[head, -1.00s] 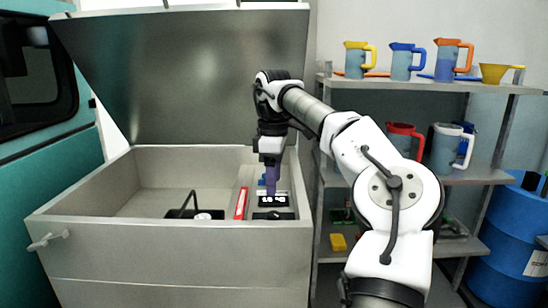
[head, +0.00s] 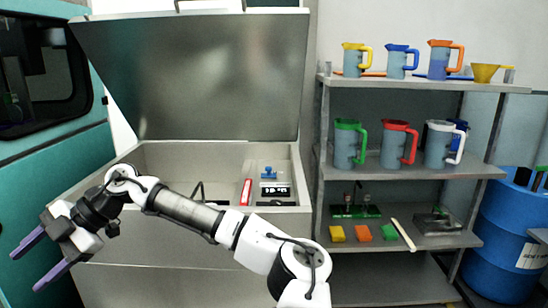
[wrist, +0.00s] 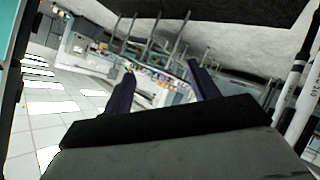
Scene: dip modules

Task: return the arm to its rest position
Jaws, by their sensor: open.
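My gripper (head: 40,258) is at the lower left in the head view, in front of the grey chest and near the teal vehicle. Its two purple fingers are spread apart with nothing between them. In the wrist view my gripper (wrist: 160,85) shows both fingers apart, with a tilted view of the room's floor and far furniture between them. My arm (head: 190,212) stretches low across the front of the chest, from the lower middle to the left.
The open grey chest (head: 190,290) has its lid raised; inside are a red item (head: 246,192), a black display module (head: 276,191) and a blue item (head: 269,173). Shelves (head: 420,87) with jugs stand right, beside a blue barrel (head: 500,250). The teal vehicle (head: 60,150) is close left.

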